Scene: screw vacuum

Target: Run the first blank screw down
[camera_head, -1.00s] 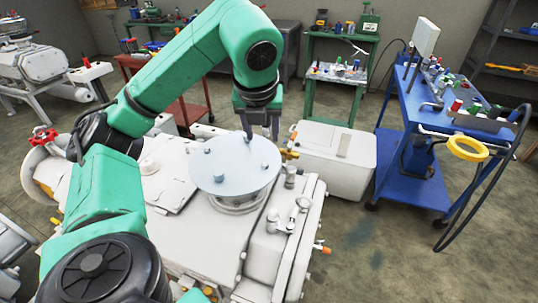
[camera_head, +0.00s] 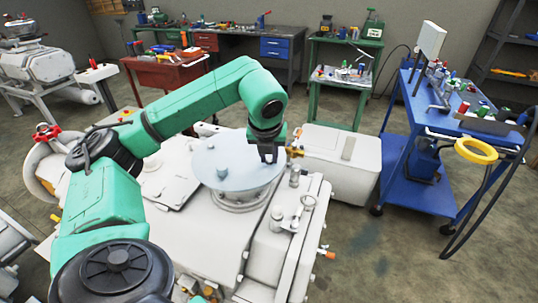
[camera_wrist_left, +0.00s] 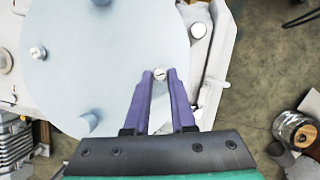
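A pale blue-grey round plate (camera_head: 236,160) lies flat on top of the white pump housing. It fills the upper left of the left wrist view (camera_wrist_left: 110,45). My left gripper (camera_head: 268,158) points down at the right part of the plate. In the left wrist view its two purple fingers (camera_wrist_left: 160,73) stand on either side of a small slotted screw head (camera_wrist_left: 160,74), with almost no gap beside it. Another screw (camera_wrist_left: 38,53) stands on the plate's far left. Blue-grey round pegs (camera_wrist_left: 83,124) also stand on the plate. My right gripper is not in view.
A white box (camera_head: 340,160) stands right of the pump. Small fittings (camera_head: 294,176) stand on the housing near the plate's right edge. The floor at the front right is clear.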

